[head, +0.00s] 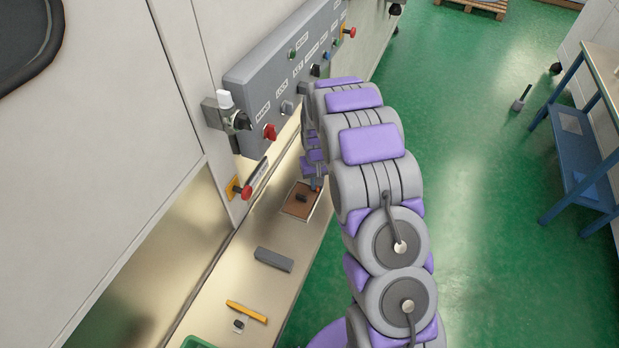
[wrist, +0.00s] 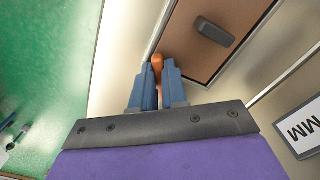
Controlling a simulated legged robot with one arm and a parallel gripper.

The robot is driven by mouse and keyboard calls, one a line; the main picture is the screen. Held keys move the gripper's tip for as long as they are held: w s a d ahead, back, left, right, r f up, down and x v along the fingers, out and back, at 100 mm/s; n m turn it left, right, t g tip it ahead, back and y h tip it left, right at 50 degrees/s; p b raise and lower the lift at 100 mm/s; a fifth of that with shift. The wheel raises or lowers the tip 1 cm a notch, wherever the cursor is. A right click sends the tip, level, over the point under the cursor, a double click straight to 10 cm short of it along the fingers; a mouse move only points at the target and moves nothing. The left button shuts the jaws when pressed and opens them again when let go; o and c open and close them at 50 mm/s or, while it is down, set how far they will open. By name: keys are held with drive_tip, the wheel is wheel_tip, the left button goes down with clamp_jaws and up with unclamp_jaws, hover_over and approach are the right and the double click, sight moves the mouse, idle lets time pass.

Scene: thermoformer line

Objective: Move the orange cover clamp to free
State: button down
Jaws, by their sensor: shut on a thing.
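The orange cover clamp (wrist: 157,62) shows in the wrist view as a small orange piece between the two blue fingers of my gripper (wrist: 158,82). The fingers are closed on it and hide its lower part. The clamp sits at the edge of a brown cover (wrist: 187,52) with a dark grey handle (wrist: 214,31). In the head view the brown cover (head: 295,208) lies on the pale ledge, and my gripper (head: 317,184) is at its far right corner. The clamp is too small there to read its position.
A grey control panel (head: 245,83) with knobs and buttons stands above and left of my arm. A grey block (head: 273,260), a yellow marker (head: 246,312) and a green tray (head: 197,343) are on the ledge (head: 222,290). Green floor (head: 470,150) is open at right, before a blue-legged table (head: 568,125).

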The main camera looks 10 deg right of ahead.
drive_tip(key=shift+d, duration=0.1)
drive_tip(key=shift+w+d+n+p, duration=0.1)
drive_tip(key=shift+d+n+p, duration=0.2)
drive_tip(key=shift+n, duration=0.6)
drive_tip(key=shift+d+n+p, duration=0.2)
drive_tip(key=shift+d+n, duration=0.1)
drive_tip(key=shift+n, duration=0.6)
drive_tip(key=shift+w+d+n, duration=0.1)
drive_tip(key=shift+d+n, duration=0.1)
drive_tip(key=shift+n, duration=0.4)
drive_tip(key=shift+w+d+n+p, duration=0.25)
drive_tip(key=shift+d+n+p, duration=0.2)
drive_tip(key=shift+n, duration=0.75)
drive_tip(key=n, duration=0.1)
drive_tip(key=w+n, duration=0.1)
drive_tip(key=n, duration=0.1)
drive_tip(key=shift+d, duration=0.4)
drive_tip(key=c, duration=1.1)
unclamp_jaws()
drive_tip(key=shift+s, duration=0.1)
